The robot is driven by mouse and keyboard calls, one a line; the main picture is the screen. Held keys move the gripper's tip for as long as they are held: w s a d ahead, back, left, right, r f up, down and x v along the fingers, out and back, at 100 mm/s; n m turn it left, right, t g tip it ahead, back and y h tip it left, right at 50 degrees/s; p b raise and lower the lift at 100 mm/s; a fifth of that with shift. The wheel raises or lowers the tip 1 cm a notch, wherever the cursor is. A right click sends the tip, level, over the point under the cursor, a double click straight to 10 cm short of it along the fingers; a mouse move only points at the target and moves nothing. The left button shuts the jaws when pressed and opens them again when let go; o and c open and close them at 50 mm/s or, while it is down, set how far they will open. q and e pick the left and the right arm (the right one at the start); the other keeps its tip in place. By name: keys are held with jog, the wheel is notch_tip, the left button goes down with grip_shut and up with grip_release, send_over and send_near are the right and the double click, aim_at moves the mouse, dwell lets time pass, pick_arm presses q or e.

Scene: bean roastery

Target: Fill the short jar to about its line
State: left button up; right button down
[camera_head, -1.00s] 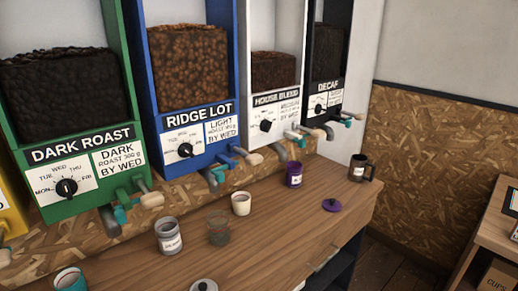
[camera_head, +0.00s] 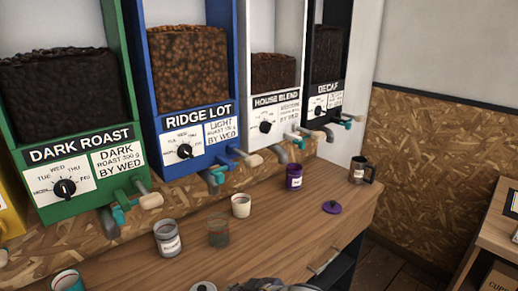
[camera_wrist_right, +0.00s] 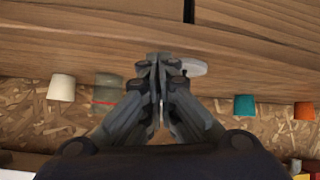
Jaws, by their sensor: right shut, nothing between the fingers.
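A short clear glass jar (camera_head: 218,233) with a red line around it stands on the wooden counter, uncapped. It also shows in the right wrist view (camera_wrist_right: 108,88), left of my right gripper (camera_wrist_right: 158,60). I cannot tell whether it holds any beans. My right gripper is shut and empty, with its fingertips together near a pale lid (camera_wrist_right: 194,67). The lid (camera_head: 204,288) lies on the counter at the bottom edge of the head view, partly cut off. Part of my right gripper shows beside it. My left gripper is not in view.
Bean dispensers line the wall: Dark Roast (camera_head: 75,150), Ridge Lot (camera_head: 190,115), House Blend (camera_head: 272,100) and Decaf (camera_head: 325,85).

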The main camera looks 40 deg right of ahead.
jog(key=w+d+r+t, duration=0.25)
jog(key=w+r, duration=0.25)
jog(key=r, duration=0.4)
jog(key=d+r+m+t, duration=0.1)
jog(key=d+r, duration=0.6)
jog(key=r, duration=0.6)
jog(key=d+r+m+t, duration=0.2)
jog(key=d+r, duration=0.5)
jog(key=r, duration=0.6)
jog(key=shift+s+d, duration=0.35)
jog(key=shift+s, duration=0.05)
jog(key=shift+w, duration=0.1)
